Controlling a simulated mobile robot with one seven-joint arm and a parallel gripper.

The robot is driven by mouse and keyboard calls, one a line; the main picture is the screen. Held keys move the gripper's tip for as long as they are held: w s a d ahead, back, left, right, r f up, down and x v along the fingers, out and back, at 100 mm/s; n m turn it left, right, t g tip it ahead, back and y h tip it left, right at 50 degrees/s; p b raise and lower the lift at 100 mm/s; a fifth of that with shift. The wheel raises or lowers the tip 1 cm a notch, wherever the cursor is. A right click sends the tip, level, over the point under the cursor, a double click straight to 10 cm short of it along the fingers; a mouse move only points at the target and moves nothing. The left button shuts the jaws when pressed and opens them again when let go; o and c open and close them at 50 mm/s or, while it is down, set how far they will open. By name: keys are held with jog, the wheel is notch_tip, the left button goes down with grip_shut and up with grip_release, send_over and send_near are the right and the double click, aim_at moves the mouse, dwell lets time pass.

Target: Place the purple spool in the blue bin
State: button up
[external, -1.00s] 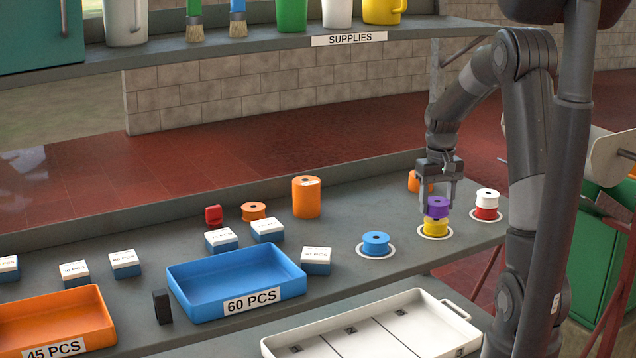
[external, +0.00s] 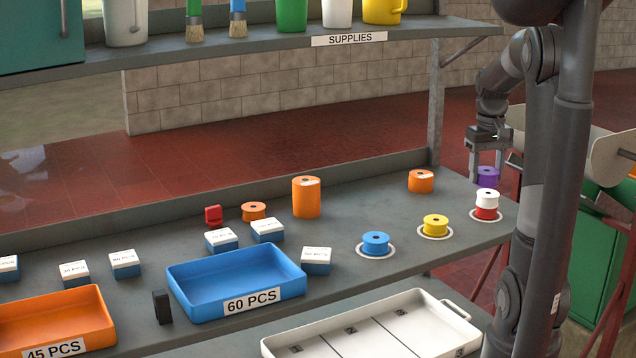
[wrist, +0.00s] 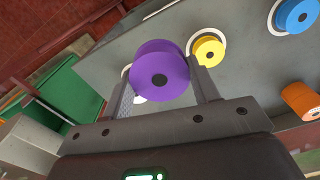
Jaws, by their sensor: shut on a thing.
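The purple spool (external: 488,174) is held between the fingers of my gripper (external: 488,172), above the far right of the bench. In the external view it appears just above the white spool (external: 487,196), which sits on a red spool (external: 486,214). In the wrist view the purple spool (wrist: 160,68) sits between the two fingers and hides most of a white ring behind it. The blue bin (external: 232,278), labelled 60 PCS, stands empty on the bench, well to the left of my gripper.
A yellow spool (external: 435,225) and a blue spool (external: 376,242) stand on white rings between my gripper and the bin. Orange spools (external: 421,181) and small boxes (external: 316,260) stand around.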

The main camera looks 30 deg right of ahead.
jog(key=w+a+n, duration=0.4)
jog(key=w+a, duration=0.4)
jog(key=a, duration=0.4)
jog(key=n, duration=1)
send_over(235, 288)
jog(key=f, duration=0.9)
jog(key=shift+d, duration=0.3)
jog(key=shift+a+f, duration=0.4)
jog(key=shift+f, duration=1.85)
jog(key=shift+f, duration=0.15)
jog(key=o, duration=1)
